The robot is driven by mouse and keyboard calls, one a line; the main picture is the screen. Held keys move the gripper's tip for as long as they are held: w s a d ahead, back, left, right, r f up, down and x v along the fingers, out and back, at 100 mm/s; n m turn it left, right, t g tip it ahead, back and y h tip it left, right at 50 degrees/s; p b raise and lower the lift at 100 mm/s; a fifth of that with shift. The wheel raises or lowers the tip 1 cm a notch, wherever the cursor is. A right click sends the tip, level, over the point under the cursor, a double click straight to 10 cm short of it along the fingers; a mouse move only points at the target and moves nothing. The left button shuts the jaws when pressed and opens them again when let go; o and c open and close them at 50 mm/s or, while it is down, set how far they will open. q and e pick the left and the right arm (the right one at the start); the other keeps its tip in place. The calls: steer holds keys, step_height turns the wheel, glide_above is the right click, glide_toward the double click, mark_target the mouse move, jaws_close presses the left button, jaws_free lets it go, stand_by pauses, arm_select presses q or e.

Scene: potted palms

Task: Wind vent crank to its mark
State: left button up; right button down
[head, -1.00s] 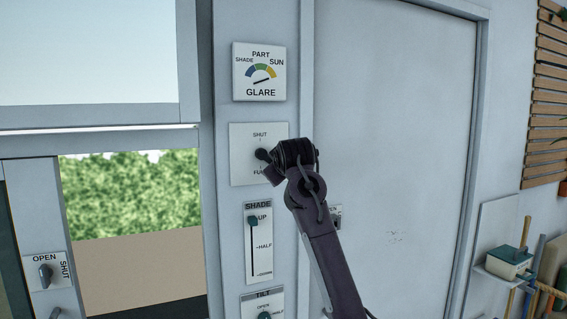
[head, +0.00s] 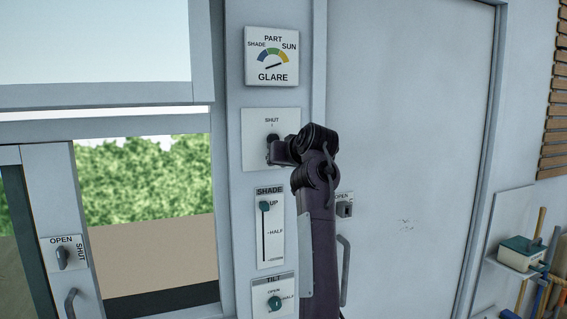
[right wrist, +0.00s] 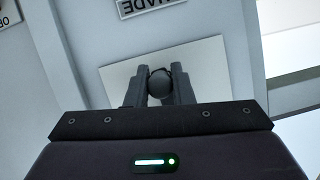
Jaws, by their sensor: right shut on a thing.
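The vent crank's white plate (head: 255,120) is on the post below the glare dial in the head view. Its SHUT label with a small tick shows at the top; its lower part is largely covered by my arm. The dark crank hub (head: 272,138) shows near the plate's middle. My right gripper (head: 276,152) is at the crank, just below the hub. In the right wrist view, my right gripper (right wrist: 160,76) is shut on the round grey crank knob (right wrist: 161,84), with one finger on each side. My left gripper is out of view.
Below are the shade slider (head: 264,206), at UP, and the tilt knob (head: 274,303). A door (head: 410,130) with a handle (head: 344,270) is to the right. A sliding window latch (head: 63,257) is at left.

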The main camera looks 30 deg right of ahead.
steer(key=shift+a+f+m+y, duration=0.15)
steer(key=shift+a+m+y, duration=0.1)
steer(key=shift+m+y, duration=0.05)
stand_by(0.5)
steer(key=c, duration=1.3)
jaws_free()
steer(key=shift+w, duration=0.1)
steer(key=shift+o, duration=0.2)
steer(key=shift+s+r+b, duration=0.2)
steer(key=shift+s+b, duration=0.25)
steer(key=shift+s, duration=0.1)
steer(key=b+v, duration=0.2)
steer(key=v, duration=0.4)
steer(key=shift+s+r+b, duration=0.15)
steer(key=shift+s+b, duration=0.15)
steer(key=shift+b, duration=0.1)
